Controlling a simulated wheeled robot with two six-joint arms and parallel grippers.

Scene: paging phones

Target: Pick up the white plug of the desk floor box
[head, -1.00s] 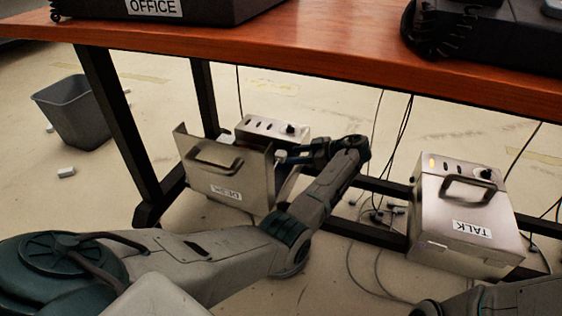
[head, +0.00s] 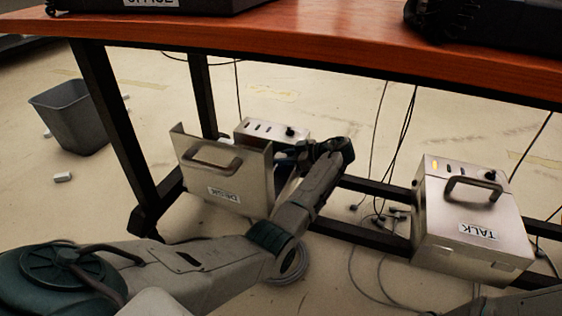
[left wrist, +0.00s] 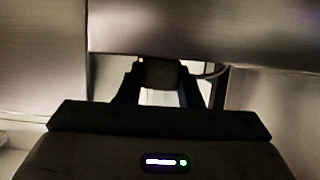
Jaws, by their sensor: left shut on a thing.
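The desk floor box (head: 262,130) stands under the desk at centre left, its metal lid (head: 225,172) raised and carrying an upside-down label. My left gripper (head: 290,154) reaches behind the right edge of the lid, inside the box; its fingertips are mostly hidden in the head view. In the left wrist view, my left gripper (left wrist: 165,82) is shut on the white plug (left wrist: 160,73), which looks dim in shadow. A cable curves just right of it. Whether the plug sits in a socket cannot be told. My right gripper is not in view.
A second floor box (head: 475,225), labelled TALK, stands shut at the right. Desk legs and a dark crossbar (head: 375,232) run close around my left arm. Loose cables lie between the boxes. A grey bin (head: 70,117) stands at the left.

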